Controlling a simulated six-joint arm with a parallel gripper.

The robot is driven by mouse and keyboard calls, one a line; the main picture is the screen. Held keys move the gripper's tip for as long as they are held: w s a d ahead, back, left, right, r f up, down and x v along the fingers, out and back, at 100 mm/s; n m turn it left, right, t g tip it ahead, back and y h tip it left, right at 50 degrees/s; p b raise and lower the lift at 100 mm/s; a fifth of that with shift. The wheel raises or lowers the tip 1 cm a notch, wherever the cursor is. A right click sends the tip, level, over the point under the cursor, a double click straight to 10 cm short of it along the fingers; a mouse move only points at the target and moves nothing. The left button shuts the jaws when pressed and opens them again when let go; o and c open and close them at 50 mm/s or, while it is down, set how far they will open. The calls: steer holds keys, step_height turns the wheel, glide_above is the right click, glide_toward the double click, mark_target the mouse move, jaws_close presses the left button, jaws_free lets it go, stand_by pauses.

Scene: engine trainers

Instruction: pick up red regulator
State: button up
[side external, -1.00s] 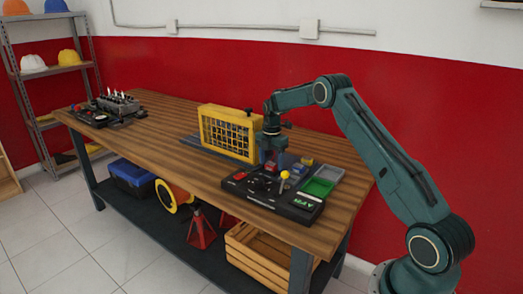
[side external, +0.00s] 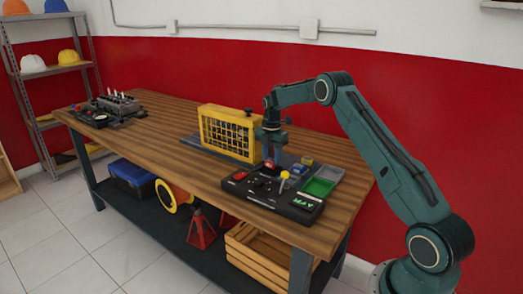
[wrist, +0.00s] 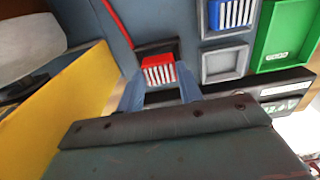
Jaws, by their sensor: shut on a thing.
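The red regulator (wrist: 158,72) is a small red block with pale fins on one face. My gripper (wrist: 160,88) is shut on it, one finger on each side. In the side external view, the red regulator (side external: 269,165) shows under my gripper (side external: 270,152), over the far left part of the dark trainer board (side external: 262,194). I cannot tell exactly how much gap there is between it and the board. A dark recess lies just beyond it in the wrist view. The regulator's underside is hidden.
A yellow-framed grille (side external: 228,133) stands close on the left. A blue finned block (wrist: 233,13), an empty grey socket (wrist: 225,63) and a green tray (wrist: 285,32) lie to the right. A yellow-knobbed lever (side external: 284,175) rises from the board.

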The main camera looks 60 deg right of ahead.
mark_target(273, 160)
step_height(273, 160, up, 18)
steer(key=shift+r, duration=0.25)
stand_by(0.3)
steer(key=shift+f, duration=0.15)
stand_by(0.5)
steer(key=s+a+f, duration=0.2)
steer(key=s+f, duration=0.7)
steer(key=f, duration=0.3)
steer(key=shift+a+f, duration=0.25)
steer(key=shift+a, duration=0.05)
steer(key=shift+f, duration=0.15)
steer(key=shift+f, duration=2.5)
steer(key=shift+f, duration=0.8)
stand_by(1.1)
